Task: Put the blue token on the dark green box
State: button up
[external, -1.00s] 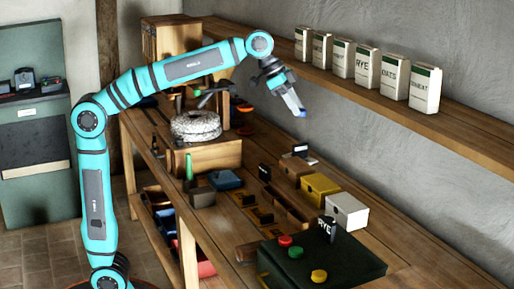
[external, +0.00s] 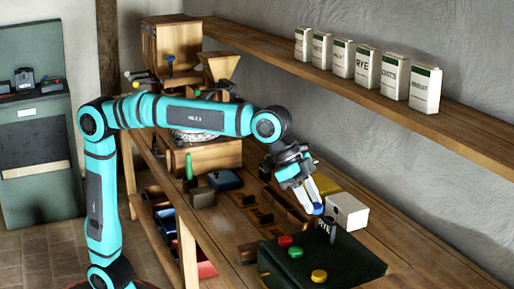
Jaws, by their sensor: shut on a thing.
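The dark green box (external: 345,262) is low and wide and stands on the bench at the front right. A red token (external: 285,241), a green token (external: 295,253) and a yellow token (external: 319,276) lie on its top. My gripper (external: 315,205) points down and is shut on the blue token (external: 318,210). The token's exact height over the box is hard to tell. The fingers hide part of the token.
A white box (external: 348,211) and a yellow box (external: 325,184) stand behind the green box, close to my gripper. A wall shelf (external: 380,97) holds several labelled bags. A wooden mill (external: 172,42) stands at the bench's far end.

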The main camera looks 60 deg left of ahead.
send_over(309, 267)
jog(key=s+a, duration=0.1)
jog(key=a, duration=0.1)
notch_tip(309, 267, down, 3)
jog(key=shift+m, duration=0.3)
jog(key=shift+s+d+f, duration=0.1)
jog(key=shift+f, duration=2.35)
jog(key=shift+d+f, duration=0.1)
jog(key=shift+f, duration=2.3)
jog(key=shift+f, duration=0.15)
jog(key=o, duration=0.9)
jog(key=shift+o, duration=0.2)
jog(key=shift+r, duration=0.25)
jog(key=v, duration=1.2)
jog(key=shift+a+f, duration=0.1)
